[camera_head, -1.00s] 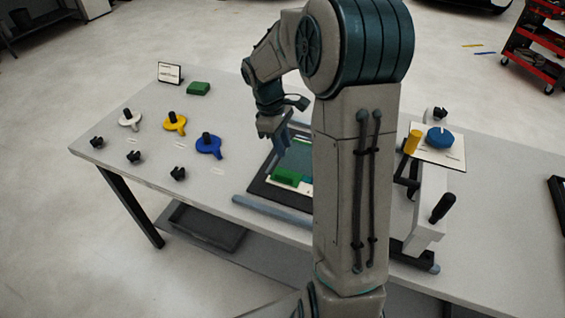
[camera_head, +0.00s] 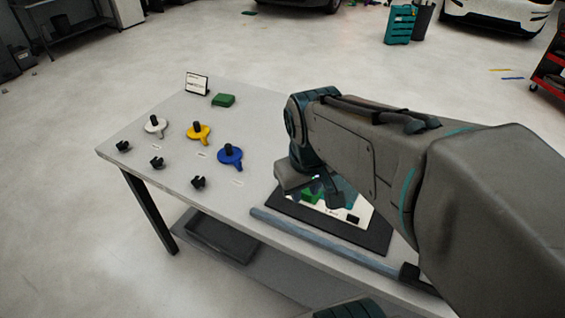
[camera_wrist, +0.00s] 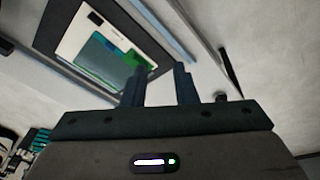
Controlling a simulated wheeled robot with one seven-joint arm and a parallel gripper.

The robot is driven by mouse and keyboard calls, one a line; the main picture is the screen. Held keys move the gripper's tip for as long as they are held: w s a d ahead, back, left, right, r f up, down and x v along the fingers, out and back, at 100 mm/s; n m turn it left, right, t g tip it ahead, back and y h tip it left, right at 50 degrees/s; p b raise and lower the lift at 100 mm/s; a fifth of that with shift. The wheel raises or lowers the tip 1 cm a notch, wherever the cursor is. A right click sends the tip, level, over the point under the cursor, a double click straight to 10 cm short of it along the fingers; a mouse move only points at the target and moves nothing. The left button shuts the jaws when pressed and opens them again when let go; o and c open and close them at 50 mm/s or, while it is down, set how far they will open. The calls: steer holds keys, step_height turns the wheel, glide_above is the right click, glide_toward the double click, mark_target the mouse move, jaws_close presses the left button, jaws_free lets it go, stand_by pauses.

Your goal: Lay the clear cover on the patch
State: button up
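In the wrist view, a dark board (camera_wrist: 77,19) carries a white panel (camera_wrist: 74,39) with a teal-green patch (camera_wrist: 93,58) on it. A green block (camera_wrist: 134,60) sits at the panel's edge, close to my left finger. In the head view, the board (camera_head: 372,236) lies on the table, and the green block (camera_head: 310,196) shows partly behind my wrist. My gripper (camera_wrist: 158,78) has its two fingers apart, with nothing visible between them. It is over or near the panel's edge; the exact height is unclear. I cannot make out the clear cover as a separate sheet.
A grey-blue bar (camera_head: 320,240) runs along the front edge.

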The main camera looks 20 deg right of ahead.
steer(key=s, duration=0.1)
steer(key=s+a+m, duration=0.1)
steer(key=s+a+t, duration=0.1)
steer(key=shift+s+f+m+y, duration=0.1)
steer(key=shift+s+m+y, duration=0.05)
steer(key=shift+m+y, duration=0.2)
steer(key=shift+d, duration=0.1)
